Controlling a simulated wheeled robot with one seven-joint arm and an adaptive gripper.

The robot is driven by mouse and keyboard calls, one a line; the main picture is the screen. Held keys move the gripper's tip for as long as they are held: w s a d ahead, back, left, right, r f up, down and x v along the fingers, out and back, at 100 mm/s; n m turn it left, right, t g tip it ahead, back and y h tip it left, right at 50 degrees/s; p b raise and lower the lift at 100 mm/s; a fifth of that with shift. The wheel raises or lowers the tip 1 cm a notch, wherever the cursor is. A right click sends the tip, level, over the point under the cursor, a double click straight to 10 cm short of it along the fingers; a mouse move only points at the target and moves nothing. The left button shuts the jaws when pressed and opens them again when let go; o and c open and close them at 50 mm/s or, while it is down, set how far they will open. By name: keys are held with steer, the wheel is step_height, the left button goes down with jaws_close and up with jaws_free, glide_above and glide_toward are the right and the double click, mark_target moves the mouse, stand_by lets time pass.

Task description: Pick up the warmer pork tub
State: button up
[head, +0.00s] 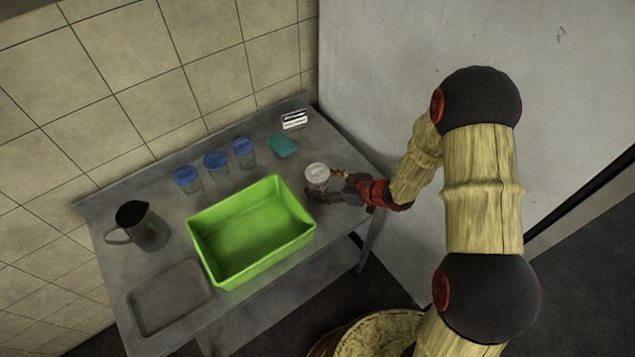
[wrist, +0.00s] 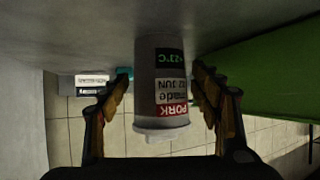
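A pale tub with a whitish lid (head: 317,173) stands on the metal table, right of the green bin. My gripper (head: 333,192) is low at the table's right end, beside the tub. In the wrist view my gripper (wrist: 163,85) is open, with one finger on each side of the tub and narrow gaps visible. No other tub's label is readable.
A green bin (head: 203,243) stands close left of the tub. Three blue-lidded cups (head: 216,163) line the back, with a teal block (head: 281,146) and a black-and-white item (head: 295,120) behind. A dark pitcher (head: 146,230) and a shallow grey tray (head: 168,297) are at left.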

steer(key=c, duration=1.3)
steer(key=shift+c, duration=0.5)
